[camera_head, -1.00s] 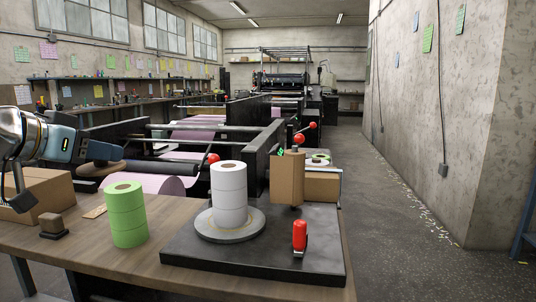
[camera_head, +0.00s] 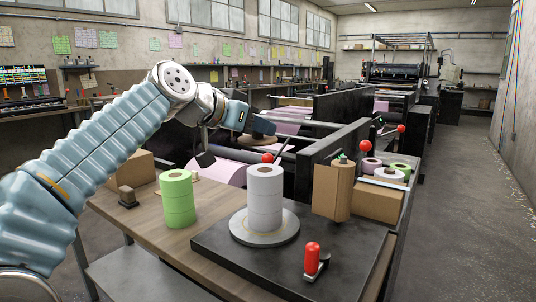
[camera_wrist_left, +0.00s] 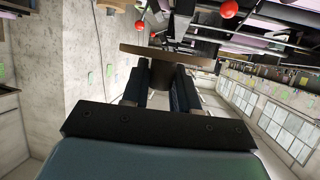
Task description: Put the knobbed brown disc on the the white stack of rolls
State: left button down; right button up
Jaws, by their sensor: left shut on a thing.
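The knobbed brown disc (camera_head: 254,141) hangs from my left gripper (camera_head: 260,127), above and behind the white stack of rolls and apart from it. In the left wrist view the disc (camera_wrist_left: 170,52) appears edge-on beyond the fingers (camera_wrist_left: 162,85), which are shut on its knob (camera_wrist_left: 162,76). The white stack of rolls (camera_head: 264,197) stands upright on a round grey plate (camera_head: 264,232) on the black base. Its top is clear. My right gripper is not in view.
A green stack of rolls (camera_head: 177,199) stands left of the white one. A red-handled lever (camera_head: 312,258) stands at the front right. A cardboard-coloured block (camera_head: 333,192) and a box (camera_head: 378,202) are on the right. Machine rollers and red knobs lie behind.

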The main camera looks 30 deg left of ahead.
aim_at(264, 137)
pick_arm(q)
jog(key=w+f, duration=0.2)
jog(key=f, duration=0.1)
jog(key=shift+w, duration=0.2)
jog(key=shift+w+f+b, duration=0.2)
jog(key=shift+f, duration=0.8)
jog(key=shift+w+f+b, duration=0.15)
jog(key=shift+w+f, duration=0.05)
jog(key=shift+f, duration=0.8)
jog(key=shift+f, duration=0.15)
jog(key=c, duration=0.9)
grip_release()
jog(key=shift+o, duration=0.2)
jog(key=shift+r, duration=0.3)
jog(key=b+v, duration=0.1)
jog(key=v, duration=1.1)
jog(key=shift+b, duration=0.4)
jog(key=shift+a+f, duration=0.1)
jog(key=shift+f, duration=0.05)
